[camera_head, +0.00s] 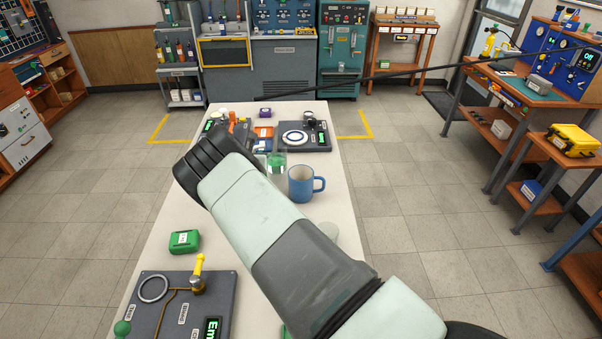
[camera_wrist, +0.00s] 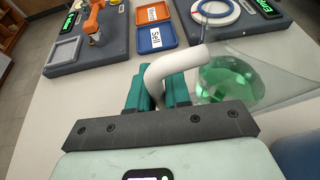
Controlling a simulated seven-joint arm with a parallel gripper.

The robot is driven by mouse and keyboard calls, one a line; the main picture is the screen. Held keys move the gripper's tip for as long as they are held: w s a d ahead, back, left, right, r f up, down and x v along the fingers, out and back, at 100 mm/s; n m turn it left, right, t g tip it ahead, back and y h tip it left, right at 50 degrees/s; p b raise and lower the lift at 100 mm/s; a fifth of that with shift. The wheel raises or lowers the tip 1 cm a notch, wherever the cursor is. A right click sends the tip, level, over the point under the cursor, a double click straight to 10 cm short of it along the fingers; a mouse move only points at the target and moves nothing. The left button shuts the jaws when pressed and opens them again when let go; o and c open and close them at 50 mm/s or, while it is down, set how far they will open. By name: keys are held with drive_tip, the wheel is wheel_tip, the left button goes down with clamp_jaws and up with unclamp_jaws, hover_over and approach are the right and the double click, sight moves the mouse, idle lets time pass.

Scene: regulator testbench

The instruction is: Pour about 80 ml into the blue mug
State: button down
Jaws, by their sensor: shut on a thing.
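A clear glass jug (camera_head: 278,158) with green liquid stands out beyond my forearm in the head view. In the wrist view the jug (camera_wrist: 285,70) is on the right, its green liquid (camera_wrist: 230,82) low inside it. My gripper (camera_wrist: 160,92) has its teal fingers shut on the jug's white handle (camera_wrist: 178,62). In the head view my arm hides the gripper. The blue mug (camera_head: 301,188) stands upright on the table just right of the jug, handle to the right. The mug's edge shows at the wrist view's lower right (camera_wrist: 300,157). I see no stream of liquid.
Dark boards with fixtures lie at the table's far end (camera_head: 318,142) and near end (camera_head: 170,294). A green box (camera_head: 185,241) is left of my arm. The pale table (camera_head: 225,215) is partly clear.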

sight(262, 146)
drive_tip(key=shift+s+d+r+m+t+y, duration=0.25)
drive_tip(key=shift+s+r+m+t, duration=0.15)
drive_tip(key=shift+r+t, duration=0.25)
drive_tip(key=shift+s+d+r+m+t+y, duration=0.15)
drive_tip(key=shift+s+d+r+m+t, duration=0.15)
drive_tip(key=shift+r+m+t, duration=0.3)
drive_tip(key=r+t, duration=0.1)
drive_tip(key=s+d+r+m+t, duration=0.1)
drive_tip(key=s+r+m+t, duration=0.1)
drive_tip(key=shift+d+r, duration=0.2)
drive_tip(key=shift+d, duration=0.1)
drive_tip(key=shift+s+d+r+m+t, duration=0.15)
drive_tip(key=shift+s+r+m+t, duration=0.1)
drive_tip(key=shift+r+m+t, duration=0.3)
drive_tip(key=shift+r, duration=0.15)
drive_tip(key=shift+s+d+m+t+h, duration=0.1)
drive_tip(key=shift+m+t+h, duration=0.2)
drive_tip(key=shift+m+t, duration=0.3)
drive_tip(key=shift+s+d+r+m+t+h, duration=0.2)
drive_tip(key=shift+r+m+t+h, duration=0.15)
drive_tip(key=shift+m+t, duration=0.2)
drive_tip(key=shift+s+d+r+m+t+h, duration=0.15)
drive_tip(key=shift+r+m+t+h, duration=0.1)
drive_tip(key=shift+r+m+t, duration=0.25)
